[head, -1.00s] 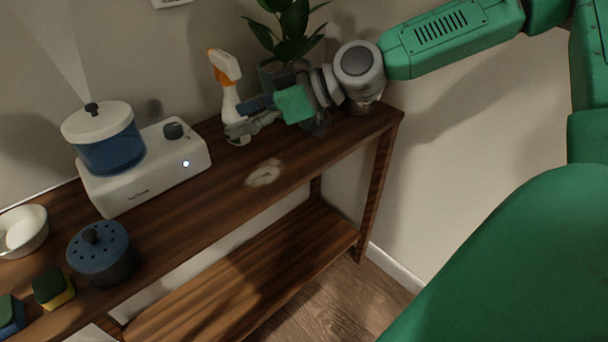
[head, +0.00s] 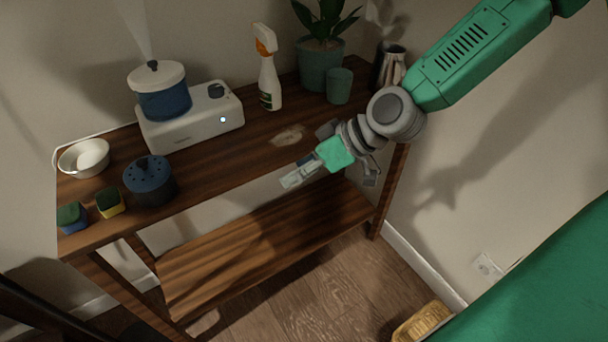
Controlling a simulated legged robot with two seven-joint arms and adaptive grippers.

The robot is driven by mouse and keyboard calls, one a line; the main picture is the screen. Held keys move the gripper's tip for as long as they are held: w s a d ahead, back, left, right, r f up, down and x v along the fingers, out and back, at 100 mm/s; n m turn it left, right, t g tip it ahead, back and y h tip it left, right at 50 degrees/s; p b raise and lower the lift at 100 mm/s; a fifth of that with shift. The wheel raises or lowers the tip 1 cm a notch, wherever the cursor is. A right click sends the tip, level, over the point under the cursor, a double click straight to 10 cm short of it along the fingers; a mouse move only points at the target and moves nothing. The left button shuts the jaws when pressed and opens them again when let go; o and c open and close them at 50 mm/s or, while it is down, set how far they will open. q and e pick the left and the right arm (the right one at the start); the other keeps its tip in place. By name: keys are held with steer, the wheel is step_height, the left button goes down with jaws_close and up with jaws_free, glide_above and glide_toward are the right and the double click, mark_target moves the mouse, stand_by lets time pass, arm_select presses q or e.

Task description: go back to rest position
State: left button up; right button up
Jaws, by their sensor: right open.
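My right gripper (head: 312,160) is at the end of the green arm that comes in from the upper right. It is open and empty. It hangs in front of the wooden table (head: 225,165), over its front edge in the picture, apart from the objects on top. A pale stain (head: 288,136) lies on the tabletop just behind it. My left gripper is not in view.
On the table are a spray bottle (head: 269,80), a potted plant (head: 320,65), a green cup (head: 339,86), a metal pitcher (head: 391,66), a white appliance (head: 192,125) with a steaming blue pot (head: 164,100), a dark-blue pot (head: 150,183), a white bowl (head: 84,158) and sponges (head: 109,203).

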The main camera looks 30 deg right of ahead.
steer(key=shift+s+f, duration=0.5)
steer(key=shift+f, duration=0.05)
steer(key=s+d+f+m+g+h, duration=0.2)
steer(key=s+f+h, duration=0.1)
steer(key=s+f, duration=0.6)
steer(key=s+d+f+m+g+h, duration=0.3)
steer(key=s+f+h, duration=0.1)
steer(key=s+f, duration=0.6)
steer(key=s, duration=0.3)
steer(key=shift+d, duration=0.35)
